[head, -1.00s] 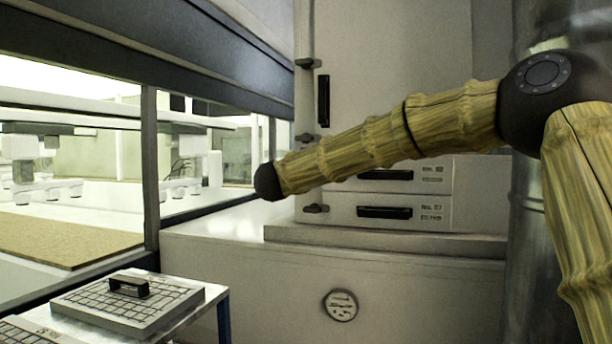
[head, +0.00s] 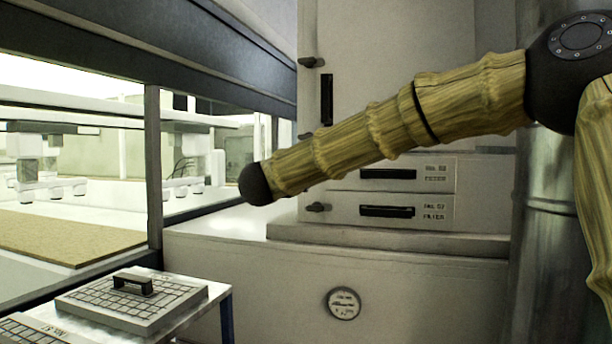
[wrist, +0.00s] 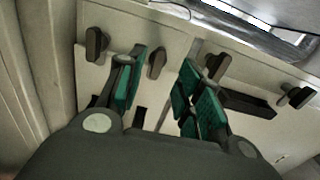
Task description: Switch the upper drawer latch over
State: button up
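In the head view the upper drawer (head: 430,177) sits in the pale cabinet with a dark slot handle (head: 388,174). Its left end, where the lower drawer (head: 405,212) carries a dark latch (head: 318,207), is hidden behind my arm. In the wrist view my gripper (wrist: 160,88) is open and empty, its teal pads apart in front of pale panels. Dark latch-like knobs (wrist: 156,62) (wrist: 216,66) show near the two fingers. I cannot tell which one is the upper drawer latch, or whether a finger touches a knob. The head view does not show my gripper.
The wrist view also shows outer knobs (wrist: 95,43) (wrist: 299,96) and a dark bar handle (wrist: 245,102). In the head view, a cabinet door (head: 410,50) stands above the drawers and a ledge (head: 400,242) below. A low table with a gridded plate (head: 125,305) stands front left.

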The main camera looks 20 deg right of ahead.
jog(key=v, duration=0.4)
jog(key=shift+s+a, duration=0.3)
jog(key=shift+f, duration=0.1)
notch_tip(320, 180, down, 44)
jog(key=a+n+g+y, duration=0.2)
jog(key=n+y, duration=0.4)
jog(key=n, duration=0.6)
jog(key=s+f+n+g+y, duration=0.1)
jog(key=s+f+n, duration=0.1)
jog(key=s+f, duration=0.5)
jog(key=s+f+n+g+y, duration=0.1)
jog(key=s+f+n, duration=0.1)
jog(key=f, duration=0.8)
jog(key=s+d+f+n+g+y, duration=0.25)
jog(key=s+f+n+g, duration=0.3)
jog(key=s+f, duration=1.5)
jog(key=s+d+f+n+g, duration=0.1)
jog(key=s+f+g, duration=0.1)
jog(key=s, duration=1)
jog(key=s+d+f+n+g, duration=0.1)
jog(key=s+d+f+g, duration=0.1)
jog(key=s, duration=1)
jog(key=shift+s+f+n+g, duration=0.25)
jog(key=shift+n+g, duration=0.1)
jog(key=shift+g, duration=0.4)
